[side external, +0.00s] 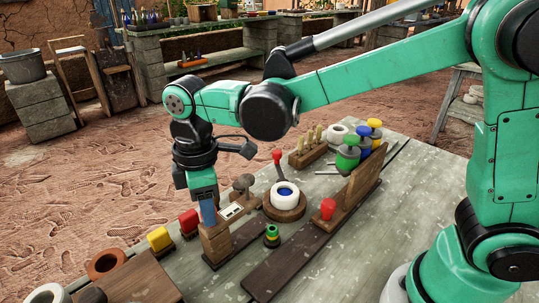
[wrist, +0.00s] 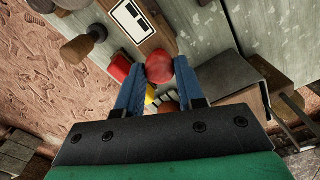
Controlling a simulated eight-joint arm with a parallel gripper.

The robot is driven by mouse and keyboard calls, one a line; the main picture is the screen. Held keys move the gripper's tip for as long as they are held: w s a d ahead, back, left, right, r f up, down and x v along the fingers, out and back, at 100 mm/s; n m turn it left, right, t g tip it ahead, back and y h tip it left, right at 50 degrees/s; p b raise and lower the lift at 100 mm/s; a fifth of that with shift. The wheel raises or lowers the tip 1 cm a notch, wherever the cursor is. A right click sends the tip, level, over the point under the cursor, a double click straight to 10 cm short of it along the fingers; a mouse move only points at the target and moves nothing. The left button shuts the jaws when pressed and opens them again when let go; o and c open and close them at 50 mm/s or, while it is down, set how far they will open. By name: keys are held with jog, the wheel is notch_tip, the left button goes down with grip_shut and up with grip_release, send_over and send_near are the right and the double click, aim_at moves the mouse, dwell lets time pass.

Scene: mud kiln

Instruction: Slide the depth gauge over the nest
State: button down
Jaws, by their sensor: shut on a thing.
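The depth gauge looks to be the wooden block (side external: 215,243) with a pale marked plate (side external: 232,211), standing on a dark board at the table's near left; the plate also shows in the wrist view (wrist: 132,22). My gripper (side external: 208,218) points down at the top of this block. In the wrist view, my blue fingers (wrist: 159,85) are closed against a red round knob (wrist: 160,68). The side view hides this knob. A round wooden base (side external: 285,210) with a white ring and blue centre, likely the nest, sits to the right, apart from my gripper.
A red block (side external: 188,222) and a yellow block (side external: 159,240) stand left of the gauge. A small green-and-yellow stack (side external: 272,236) stands near the round base. A wooden upright (side external: 358,190) with a red knob, a lever (side external: 277,160) and coloured-topped pieces (side external: 348,152) stand farther right.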

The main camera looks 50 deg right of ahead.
dwell(0.4)
jog(key=d, duration=1)
jog(key=shift+d, duration=0.3)
jog(key=c, duration=0.5)
grip_release()
jog(key=shift+c, duration=0.2)
jog(key=shift+r, duration=0.1)
jog(key=shift+r, duration=2.75)
